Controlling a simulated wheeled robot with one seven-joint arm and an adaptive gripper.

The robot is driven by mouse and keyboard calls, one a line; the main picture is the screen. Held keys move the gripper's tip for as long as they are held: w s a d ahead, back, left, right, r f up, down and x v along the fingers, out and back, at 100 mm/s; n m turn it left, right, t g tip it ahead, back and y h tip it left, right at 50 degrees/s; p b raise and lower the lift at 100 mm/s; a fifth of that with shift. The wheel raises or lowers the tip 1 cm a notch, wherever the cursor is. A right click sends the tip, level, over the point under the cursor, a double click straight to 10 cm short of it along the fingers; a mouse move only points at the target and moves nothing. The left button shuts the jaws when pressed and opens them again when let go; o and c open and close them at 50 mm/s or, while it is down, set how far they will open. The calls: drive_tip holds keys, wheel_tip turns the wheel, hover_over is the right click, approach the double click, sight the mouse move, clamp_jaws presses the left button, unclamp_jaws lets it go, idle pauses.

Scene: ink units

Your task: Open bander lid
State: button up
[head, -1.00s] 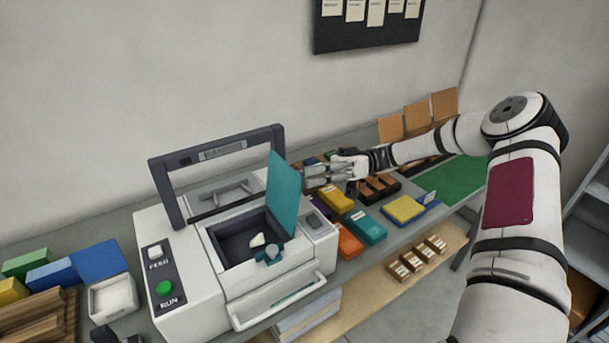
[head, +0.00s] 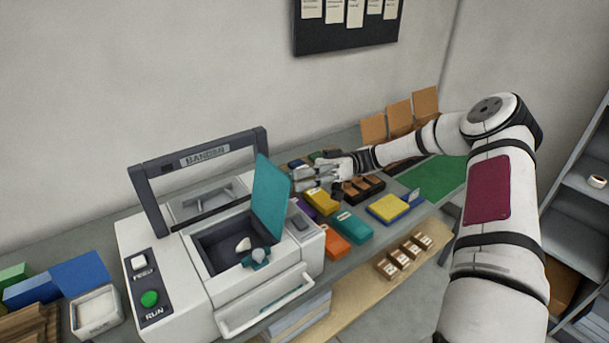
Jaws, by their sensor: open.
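The bander (head: 180,290) is a white machine with a dark arch labelled BANDER on the left of the bench. Its teal lid (head: 271,201) stands upright, raised at the right side of the dark compartment (head: 215,243). A small white piece (head: 243,244) lies in the compartment, and a teal-grey knob (head: 258,256) sits at its front edge. My gripper (head: 296,179) is open, just right of the lid and behind it, with its fingers pointing left. The fingertips are close to the lid; I cannot tell whether they touch it. Nothing shows between the fingers.
Yellow, teal and orange boxes (head: 351,226) lie right of the bander. A brown divided tray (head: 360,187) and a green mat (head: 440,178) are farther right. Blue boxes (head: 79,272) and a white bin (head: 97,311) stand left. A grey shelf (head: 575,235) is at the right.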

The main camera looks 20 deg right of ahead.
drive_tip(key=v, duration=1.1)
drive_tip(key=shift+d, duration=0.4)
drive_tip(key=shift+w+d+f, duration=0.1)
drive_tip(key=shift+d, duration=0.05)
